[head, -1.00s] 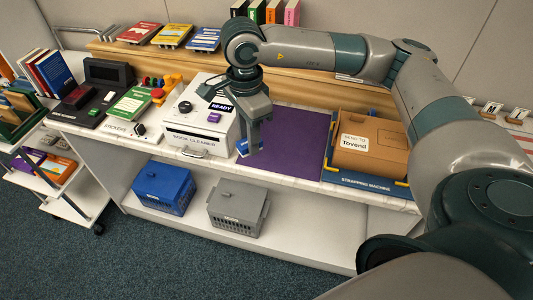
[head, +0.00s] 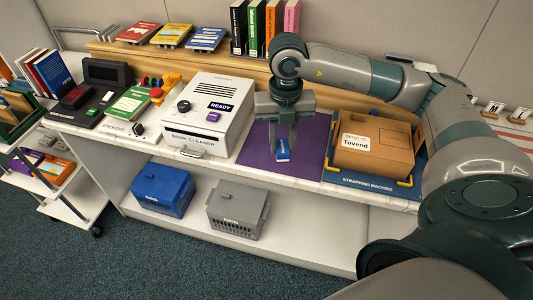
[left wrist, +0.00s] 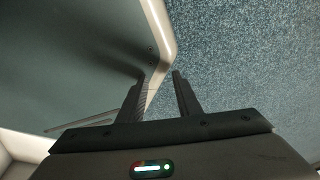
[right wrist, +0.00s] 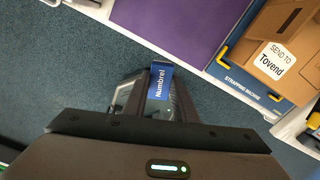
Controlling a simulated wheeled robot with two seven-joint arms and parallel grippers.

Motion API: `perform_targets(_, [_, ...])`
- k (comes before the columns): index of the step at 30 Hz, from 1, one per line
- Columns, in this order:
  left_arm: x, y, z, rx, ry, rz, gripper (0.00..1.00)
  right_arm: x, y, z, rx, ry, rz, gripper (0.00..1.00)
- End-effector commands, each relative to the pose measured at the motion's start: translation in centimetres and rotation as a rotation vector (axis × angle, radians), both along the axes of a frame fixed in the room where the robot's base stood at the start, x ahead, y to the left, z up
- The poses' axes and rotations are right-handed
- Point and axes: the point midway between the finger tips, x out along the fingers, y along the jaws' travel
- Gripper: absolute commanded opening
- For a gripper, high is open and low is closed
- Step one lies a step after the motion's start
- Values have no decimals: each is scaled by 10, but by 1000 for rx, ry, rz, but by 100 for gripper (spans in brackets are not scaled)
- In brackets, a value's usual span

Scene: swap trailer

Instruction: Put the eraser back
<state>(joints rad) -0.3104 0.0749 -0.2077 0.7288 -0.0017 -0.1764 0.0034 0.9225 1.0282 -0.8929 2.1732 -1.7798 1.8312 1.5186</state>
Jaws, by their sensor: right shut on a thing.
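The eraser (head: 283,150) is a small blue block with a paler top edge. In the right wrist view the blue block (right wrist: 160,79) shows the word "Numbrel". My right gripper (head: 286,147) is shut on it and points down. In the head view they overlap the front part of the purple mat (head: 258,138); the exact height above it is unclear. My left gripper (left wrist: 158,82) shows only in the left wrist view, with a gap between its fingers and nothing in them.
The white book cleaner (head: 218,100) stands left of the mat. The brown "Tovend" box (head: 374,145) sits on the blue strapping machine (head: 352,179) to the right. Upright books (head: 239,28) stand on the wooden shelf behind. Blue (head: 162,190) and grey (head: 237,208) crates are on the lower shelf.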

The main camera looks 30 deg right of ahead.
Motion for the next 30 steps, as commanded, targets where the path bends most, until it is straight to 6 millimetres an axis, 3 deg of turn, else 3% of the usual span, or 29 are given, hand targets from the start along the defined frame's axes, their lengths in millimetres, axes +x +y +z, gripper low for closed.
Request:
perform_targets(3, [1, -1, -2, -2, -5, 0, 31, -3, -9, -5, -1, 1, -174, 1])
perform_targets(9, [4, -2, -1, -3, -11, 0, 31, -5, -15, -7, 0, 0, -332, 1])
perform_targets(23, [4, -3, 0, -4, -10, -1, 31, -3, -16, -8, 1, -1, -354, 1])
perform_targets(30, [-18, 4, 2, 10, 44, 0, 31, 19, -18, -19, 0, 2, -354, 1])
